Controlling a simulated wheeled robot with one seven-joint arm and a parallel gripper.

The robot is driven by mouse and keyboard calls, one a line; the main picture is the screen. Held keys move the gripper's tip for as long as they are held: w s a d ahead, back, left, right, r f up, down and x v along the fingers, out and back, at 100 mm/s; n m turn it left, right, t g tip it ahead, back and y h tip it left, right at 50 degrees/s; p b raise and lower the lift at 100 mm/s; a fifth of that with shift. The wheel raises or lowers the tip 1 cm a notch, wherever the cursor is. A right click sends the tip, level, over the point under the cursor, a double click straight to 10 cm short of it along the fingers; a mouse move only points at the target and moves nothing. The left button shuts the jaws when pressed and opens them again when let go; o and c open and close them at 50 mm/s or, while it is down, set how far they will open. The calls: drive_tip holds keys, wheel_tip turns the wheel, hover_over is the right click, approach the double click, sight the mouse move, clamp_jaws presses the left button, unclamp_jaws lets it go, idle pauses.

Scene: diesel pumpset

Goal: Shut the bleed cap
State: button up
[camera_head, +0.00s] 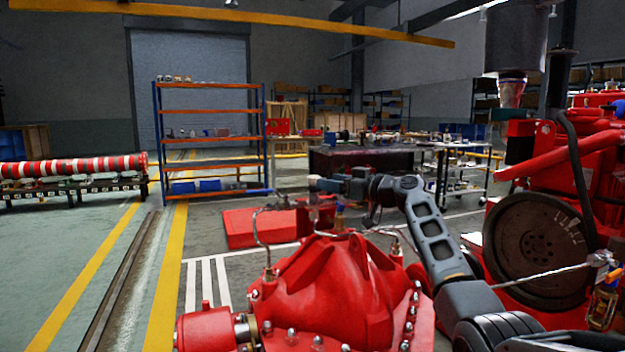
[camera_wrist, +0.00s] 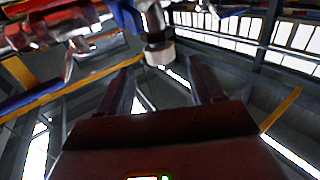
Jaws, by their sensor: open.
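My gripper (camera_head: 322,184) is at the end of my arm, above the red pump casing (camera_head: 335,290) in the head view. In the wrist view its two dark fingers (camera_wrist: 160,78) stand apart, with open space between them. A pale round cap-like piece (camera_wrist: 159,54) with a dark band hangs below a blue part (camera_wrist: 128,14), near the fingertips and roughly between them. It looks like the bleed cap, but I cannot tell for sure. No finger visibly touches it. In the head view the spot at the fingertips is too small to make out the cap.
Bent metal pipes (camera_head: 262,238) rise from the casing close to my gripper. A large dark flywheel (camera_head: 540,250) and red engine stand on the right. Behind are a workbench (camera_head: 360,160) and an orange-and-blue shelf (camera_head: 212,140). The floor on the left is mostly clear.

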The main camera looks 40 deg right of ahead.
sight(315, 176)
drive_tip(key=x, duration=0.6)
drive_tip(key=shift+w+b, duration=0.25)
drive_tip(key=shift+b, duration=0.05)
drive_tip(key=shift+c, duration=0.4)
